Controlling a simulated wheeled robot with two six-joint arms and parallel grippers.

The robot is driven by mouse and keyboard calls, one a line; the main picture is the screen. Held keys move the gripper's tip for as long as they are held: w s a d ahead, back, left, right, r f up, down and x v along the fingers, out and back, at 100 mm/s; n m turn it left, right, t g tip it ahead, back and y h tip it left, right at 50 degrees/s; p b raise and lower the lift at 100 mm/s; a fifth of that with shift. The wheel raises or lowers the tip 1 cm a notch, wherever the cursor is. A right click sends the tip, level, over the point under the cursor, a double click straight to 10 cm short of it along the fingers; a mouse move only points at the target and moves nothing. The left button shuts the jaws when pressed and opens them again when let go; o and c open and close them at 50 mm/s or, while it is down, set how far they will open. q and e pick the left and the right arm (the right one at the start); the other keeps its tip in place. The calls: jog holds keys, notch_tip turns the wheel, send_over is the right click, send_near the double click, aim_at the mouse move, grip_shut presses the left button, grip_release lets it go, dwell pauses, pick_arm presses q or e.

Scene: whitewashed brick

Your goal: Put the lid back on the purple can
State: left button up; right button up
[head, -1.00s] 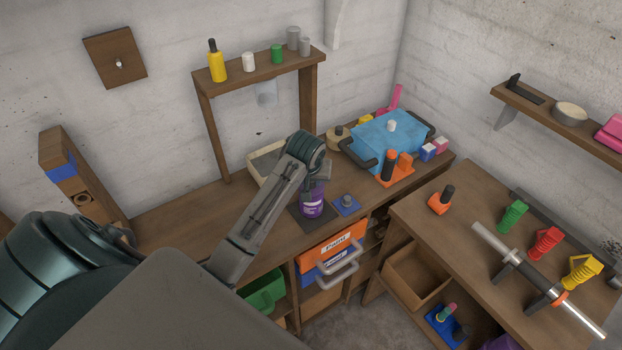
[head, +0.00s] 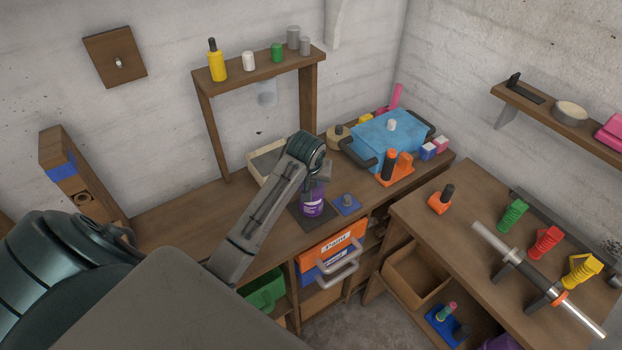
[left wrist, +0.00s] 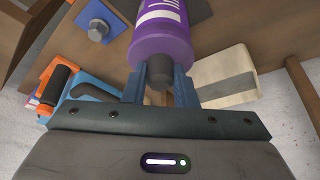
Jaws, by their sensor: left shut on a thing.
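The purple can (head: 311,204) stands upright on a dark mat (head: 300,217) on the workbench. It also shows in the left wrist view (left wrist: 160,22), with a pale label. My left gripper (head: 315,177) is right over the can's top, pointing down. In the left wrist view my left gripper (left wrist: 158,88) is shut on the dark grey knob of the lid (left wrist: 159,68). The lid is lined up with the can's top end; I cannot tell whether a gap is left between them. My right gripper is not in view.
A blue plate with a bolt (head: 346,204) lies right of the can. A pale tray (head: 262,164) is behind my arm. A blue lidded box (head: 388,139) and an orange-based tool (head: 395,172) stand farther right. The bench at left is clear.

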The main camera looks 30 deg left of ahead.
pick_arm(q)
jog(key=o, duration=1.5)
jog(key=shift+r, duration=3.55)
grip_shut()
jog(key=shift+f, duration=0.35)
